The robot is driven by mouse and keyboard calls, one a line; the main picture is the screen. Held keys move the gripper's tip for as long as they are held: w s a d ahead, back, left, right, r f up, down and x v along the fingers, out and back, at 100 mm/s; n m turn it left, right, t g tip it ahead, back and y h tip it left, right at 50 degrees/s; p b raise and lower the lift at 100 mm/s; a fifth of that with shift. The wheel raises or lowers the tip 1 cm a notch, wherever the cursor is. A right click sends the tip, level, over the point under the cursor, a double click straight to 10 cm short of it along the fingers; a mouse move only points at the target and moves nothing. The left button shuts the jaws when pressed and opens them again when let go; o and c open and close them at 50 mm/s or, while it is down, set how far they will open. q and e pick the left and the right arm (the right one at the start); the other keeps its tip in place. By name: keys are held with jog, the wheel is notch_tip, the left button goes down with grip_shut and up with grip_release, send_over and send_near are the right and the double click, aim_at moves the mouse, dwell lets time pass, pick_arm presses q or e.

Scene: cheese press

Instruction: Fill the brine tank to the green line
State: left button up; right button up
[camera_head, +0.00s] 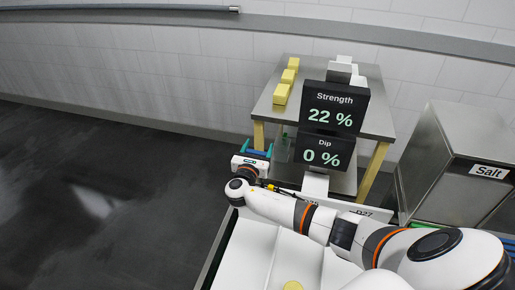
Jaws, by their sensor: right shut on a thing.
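My right gripper (256,156) reaches from the lower right to the near left corner of the steel table. It is shut on a small blue-green piece, mostly hidden by the gripper itself, so I cannot tell what it belongs to. A clear vessel (282,148) with a hint of green stands just right of the gripper, partly behind the screens. I cannot make out a green line or a liquid level. The upper screen (334,107) reads Strength 22 %. The lower screen (324,152) reads Dip 0 %. My left gripper is out of view.
Several yellow blocks (281,94) stand on the steel table (262,108). A steel bin marked Salt (447,165) stands at the right. A yellow disc (293,286) shows at the bottom edge. The dark floor (90,200) at the left is clear.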

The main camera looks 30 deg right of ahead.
dwell(0.4)
jog(key=o, duration=1)
jog(key=b+v, duration=0.1)
jog(key=v, duration=1.1)
